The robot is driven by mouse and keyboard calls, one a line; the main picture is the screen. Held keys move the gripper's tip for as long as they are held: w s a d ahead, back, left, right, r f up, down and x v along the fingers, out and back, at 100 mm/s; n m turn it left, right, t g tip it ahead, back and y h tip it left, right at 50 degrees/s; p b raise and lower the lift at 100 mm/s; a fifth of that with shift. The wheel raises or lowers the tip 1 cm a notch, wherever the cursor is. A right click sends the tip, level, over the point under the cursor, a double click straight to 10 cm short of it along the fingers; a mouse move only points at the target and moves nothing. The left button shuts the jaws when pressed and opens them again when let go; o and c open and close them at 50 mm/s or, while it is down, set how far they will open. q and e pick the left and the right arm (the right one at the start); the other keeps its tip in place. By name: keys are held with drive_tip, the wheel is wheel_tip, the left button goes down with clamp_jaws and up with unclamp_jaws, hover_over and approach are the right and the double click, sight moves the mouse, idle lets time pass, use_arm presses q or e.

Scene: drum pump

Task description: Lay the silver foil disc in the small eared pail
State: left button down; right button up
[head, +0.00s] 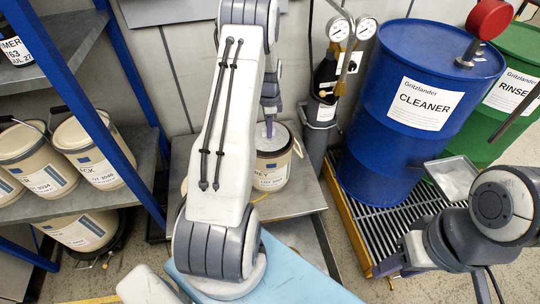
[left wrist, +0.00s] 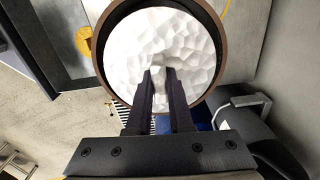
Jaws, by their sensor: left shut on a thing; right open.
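The silver foil disc (left wrist: 165,45) is pale and crinkled in the left wrist view. It lies within the round mouth of the small pail (left wrist: 101,75), with a dark strip of inner wall showing beyond its far edge. My left gripper (left wrist: 160,78) is shut on a raised bit at the disc's middle. In the head view the pail (head: 271,180) stands upright, cream with a brown rim, with my left gripper (head: 269,130) pointing down into its mouth. How deep the disc sits is unclear. My right gripper (head: 388,269) is open and empty at the lower right.
The pail stands on a grey bench top (head: 308,198). A blue CLEANER drum (head: 392,135) and a green RINSE drum (head: 520,45) stand right, on a grated pallet (head: 376,228). Left, blue-framed shelving holds cream paint tins (head: 90,150). My left arm covers much of the middle.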

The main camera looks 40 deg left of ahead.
sight(269, 154)
use_arm(q)
wheel_tip(269, 154, down, 10)
drive_tip(key=shift+r, duration=0.2)
drive_tip(key=shift+f, duration=0.1)
drive_tip(key=c, duration=0.8)
unclamp_jaws()
